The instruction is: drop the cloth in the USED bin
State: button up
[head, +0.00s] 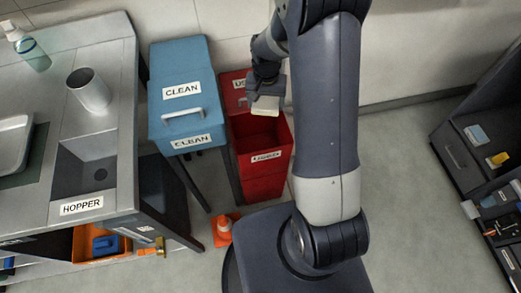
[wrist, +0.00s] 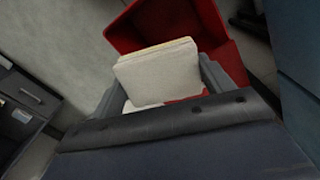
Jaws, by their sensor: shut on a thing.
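A folded whitish cloth (wrist: 160,72) is held in my gripper (head: 265,100). The cloth also shows in the head view (head: 265,106), over the mouth of the red USED bin (head: 264,180). The bin's lid stands open at the back, its label partly hidden by my gripper. In the wrist view the red bin (wrist: 222,60) lies beyond and below the cloth. The jaws are shut on the cloth; the exact height above the rim is hard to tell.
A blue CLEAN bin (head: 180,100) with its lid shut stands left of the red bin. A counter with a hopper (head: 88,172) is farther left. An orange cone (head: 223,232) stands on the floor. A dark drawer unit (head: 480,150) is at the right.

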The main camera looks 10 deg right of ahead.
jog(key=f+m+b, duration=0.1)
jog(key=f+b, duration=0.2)
jog(key=f+m+b, duration=0.1)
jog(key=f+b, duration=0.2)
jog(key=f, duration=0.1)
jog(key=shift+w, duration=0.2)
notch_tip(320, 180, down, 6)
jog(key=b, duration=0.4)
jog(key=shift+b, duration=0.3)
jog(key=shift+r, duration=0.1)
jog(key=o, duration=1)
notch_tip(320, 180, up, 11)
jog(key=shift+f+p, duration=0.1)
jog(key=shift+p, duration=1.1)
jog(key=shift+f, duration=0.15)
